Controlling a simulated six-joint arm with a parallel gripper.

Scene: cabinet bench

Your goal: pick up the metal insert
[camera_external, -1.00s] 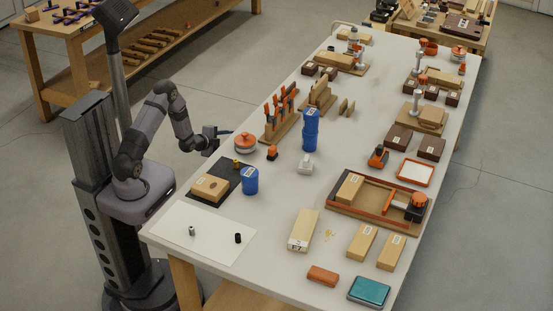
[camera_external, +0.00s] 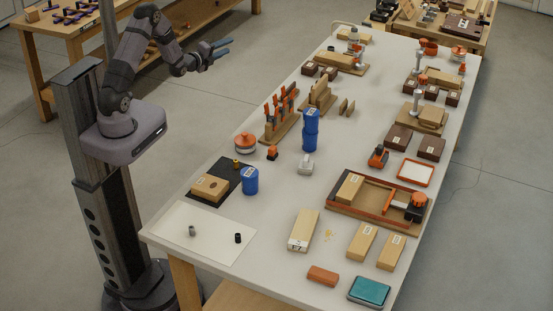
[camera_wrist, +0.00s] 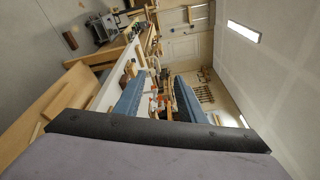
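A small grey metal cylinder (camera_external: 192,231), which looks like the metal insert, stands on the white sheet (camera_external: 178,243) at the near left of the bench. A small black cylinder (camera_external: 238,238) stands to its right on the same sheet. My gripper (camera_external: 222,47) is raised high beyond the bench's left edge, far above and away from the insert. In the wrist view its two blue fingers (camera_wrist: 160,88) are apart with nothing between them. The insert cannot be made out in the wrist view.
A wooden block with a hole (camera_external: 210,187) and a small brass piece (camera_external: 236,163) sit on a black mat. A blue cylinder (camera_external: 250,181) stands beside them. An orange-topped round item (camera_external: 245,142) and a tool rack (camera_external: 280,120) stand farther back. The sheet is otherwise clear.

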